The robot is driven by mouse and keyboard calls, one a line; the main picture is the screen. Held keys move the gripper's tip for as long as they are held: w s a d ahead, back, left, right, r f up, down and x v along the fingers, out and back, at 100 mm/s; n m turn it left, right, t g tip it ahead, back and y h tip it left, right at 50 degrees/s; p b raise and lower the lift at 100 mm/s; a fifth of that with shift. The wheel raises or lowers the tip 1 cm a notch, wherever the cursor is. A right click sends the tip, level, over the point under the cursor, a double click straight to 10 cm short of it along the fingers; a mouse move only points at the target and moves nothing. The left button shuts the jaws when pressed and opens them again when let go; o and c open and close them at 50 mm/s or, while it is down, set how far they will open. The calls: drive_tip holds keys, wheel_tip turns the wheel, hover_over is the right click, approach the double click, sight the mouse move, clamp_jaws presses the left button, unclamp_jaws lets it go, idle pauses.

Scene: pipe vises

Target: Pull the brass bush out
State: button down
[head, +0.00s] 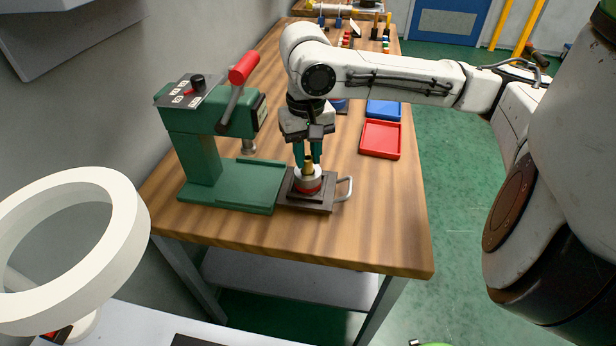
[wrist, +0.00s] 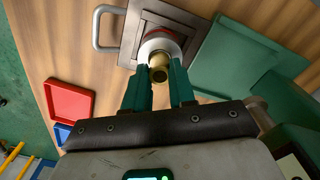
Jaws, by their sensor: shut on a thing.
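The brass bush (head: 308,164) stands upright at the top of a round holder (head: 308,184) with a pale upper part and a red band. The holder sits on a dark square plate (head: 318,205) with a metal handle. My gripper (head: 308,158) points down with its green fingers shut on the bush. In the wrist view the bush (wrist: 160,74) shows between the fingertips, over the pale ring of the holder (wrist: 160,45). I cannot tell how much of the bush is inside the holder.
A green press (head: 200,140) with a red-handled lever (head: 240,75) stands close on the left, its base beside the plate. A red tray (head: 381,139) and a blue tray (head: 384,109) lie to the right. The front right of the wooden bench (head: 390,230) is clear.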

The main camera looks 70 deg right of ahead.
sight(308, 158)
drive_tip(key=shift+r+p, duration=0.5)
drive_tip(key=shift+r+p, duration=1.25)
